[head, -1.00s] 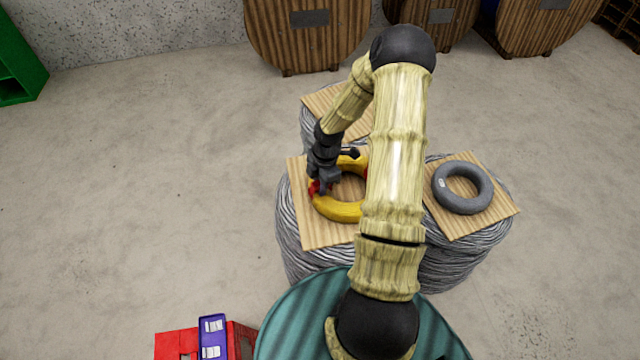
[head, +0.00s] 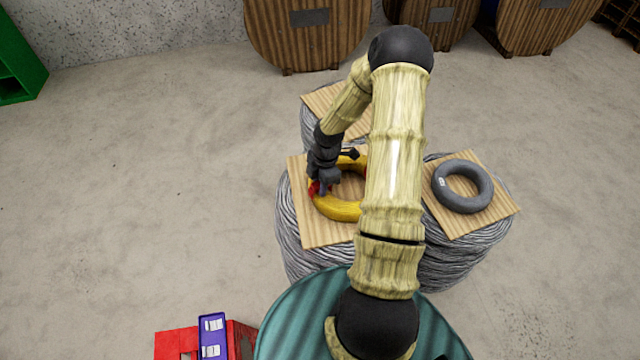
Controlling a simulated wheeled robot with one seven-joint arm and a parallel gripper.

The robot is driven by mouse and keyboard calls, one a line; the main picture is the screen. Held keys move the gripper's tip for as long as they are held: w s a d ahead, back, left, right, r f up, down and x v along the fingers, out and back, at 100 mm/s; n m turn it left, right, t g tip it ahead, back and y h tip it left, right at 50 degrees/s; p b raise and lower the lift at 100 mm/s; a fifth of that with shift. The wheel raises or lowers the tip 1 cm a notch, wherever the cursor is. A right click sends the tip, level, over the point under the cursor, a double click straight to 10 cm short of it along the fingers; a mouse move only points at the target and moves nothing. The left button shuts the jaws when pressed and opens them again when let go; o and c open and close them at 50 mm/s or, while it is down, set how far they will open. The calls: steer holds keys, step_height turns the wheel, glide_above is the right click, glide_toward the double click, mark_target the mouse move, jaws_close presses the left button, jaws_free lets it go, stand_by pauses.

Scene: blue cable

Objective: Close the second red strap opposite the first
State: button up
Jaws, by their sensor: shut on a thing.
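A yellow cable coil (head: 338,208) lies flat on a square wooden board (head: 320,236), the left one of the two front boards. A red strap (head: 313,188) shows at the coil's left side. My gripper (head: 322,190) points down at that side and is shut on the red strap; its fingertips are small and partly hidden. No blue cable shows on the boards.
A grey coil (head: 462,187) lies on the right board (head: 490,222). A third board (head: 318,98) stands behind, partly under my arm. Large wooden reels (head: 307,45) stand at the back wall. A red crate (head: 176,342) and purple box (head: 213,337) are at front left. The left floor is clear.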

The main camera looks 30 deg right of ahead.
mark_target(318, 183)
steer(key=shift+f, duration=0.25)
steer(key=shift+r+p, duration=0.6)
steer(key=shift+r, duration=0.1)
steer(key=shift+f, duration=0.45)
stand_by(1.3)
steer(key=o, duration=1.2)
steer(key=shift+c, duration=0.2)
steer(key=shift+r, duration=0.1)
steer(key=shift+r+p, duration=2.95)
steer(key=shift+r, duration=0.5)
